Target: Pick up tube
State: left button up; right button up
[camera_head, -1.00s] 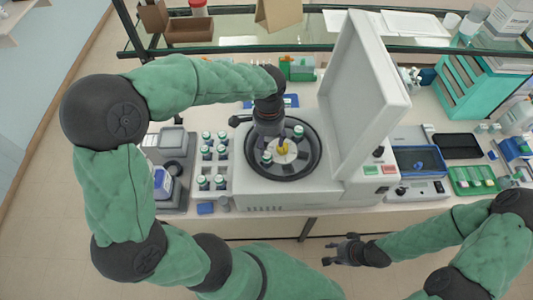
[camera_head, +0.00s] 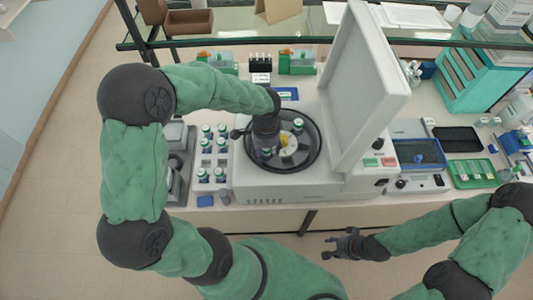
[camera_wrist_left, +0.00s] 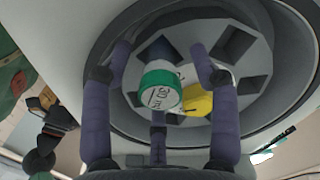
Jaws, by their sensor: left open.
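A centrifuge with a round dark bowl (camera_head: 313,165) stands open on the bench. My left gripper (camera_head: 268,152) points down into the bowl and is open. In the left wrist view, a tube with a white top and green cap ring (camera_wrist_left: 160,88) stands between the spread fingers of the left gripper (camera_wrist_left: 160,70), with gaps visible at the sides. Another capped tube (camera_head: 298,124) sits at the far side of the rotor. A yellow knob (camera_wrist_left: 198,103) is at the rotor's centre, close beside the near tube. My right gripper (camera_head: 340,243) is open and empty before the bench.
The raised centrifuge lid (camera_head: 365,85) stands right of the bowl. Several capped tubes (camera_head: 204,175) stand in a rack left of the centrifuge. A green tray (camera_head: 473,172) and a blue-topped device (camera_head: 418,153) are at right. A glass shelf runs behind.

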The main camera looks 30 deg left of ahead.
pick_arm(q)
jog(key=c, duration=1.2)
